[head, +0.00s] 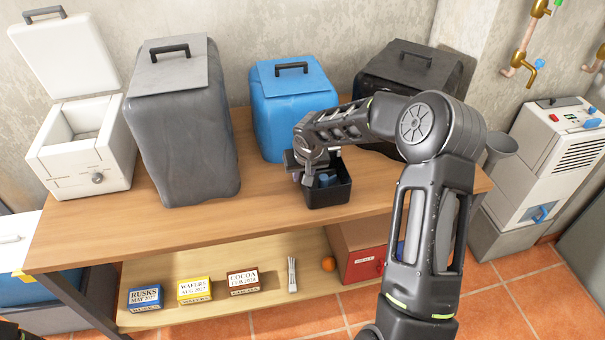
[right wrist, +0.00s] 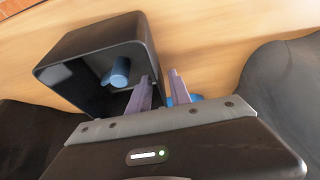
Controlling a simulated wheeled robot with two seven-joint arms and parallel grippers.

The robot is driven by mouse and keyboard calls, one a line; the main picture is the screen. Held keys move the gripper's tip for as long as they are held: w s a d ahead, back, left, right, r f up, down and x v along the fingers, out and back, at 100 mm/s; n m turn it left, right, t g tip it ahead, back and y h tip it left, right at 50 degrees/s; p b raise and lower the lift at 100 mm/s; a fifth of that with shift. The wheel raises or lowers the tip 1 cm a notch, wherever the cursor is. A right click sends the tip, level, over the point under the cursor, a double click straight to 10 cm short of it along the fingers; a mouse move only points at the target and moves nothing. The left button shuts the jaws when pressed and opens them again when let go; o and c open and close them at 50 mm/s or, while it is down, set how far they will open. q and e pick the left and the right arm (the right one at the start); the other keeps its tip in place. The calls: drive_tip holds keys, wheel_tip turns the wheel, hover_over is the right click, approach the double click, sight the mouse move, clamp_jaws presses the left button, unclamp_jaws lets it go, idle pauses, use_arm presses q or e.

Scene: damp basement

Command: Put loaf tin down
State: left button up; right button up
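The loaf tin (head: 328,194) is a small black open box at the front middle of the wooden table, below the blue container. A blue cylinder (right wrist: 120,72) shows inside it in the right wrist view. My right gripper (head: 297,172) is at the tin's left end in the head view. In the right wrist view its two fingers (right wrist: 160,88) stand either side of one wall of the tin (right wrist: 95,45), close together. The gripper looks shut on that wall. Whether the tin's underside touches the table is hard to see.
On the table (head: 255,215) stand a white lidded box (head: 85,160), a grey container (head: 180,130), a blue container (head: 265,120) and a black container (head: 410,65). The table front left of the tin is clear. Small cartons and a red box (head: 360,250) sit on the lower shelf.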

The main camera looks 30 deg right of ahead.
drive_tip(key=v, duration=1.2)
drive_tip(key=shift+a+b, duration=0.1)
drive_tip(key=shift+b, duration=0.25)
drive_tip(key=shift+f, duration=0.1)
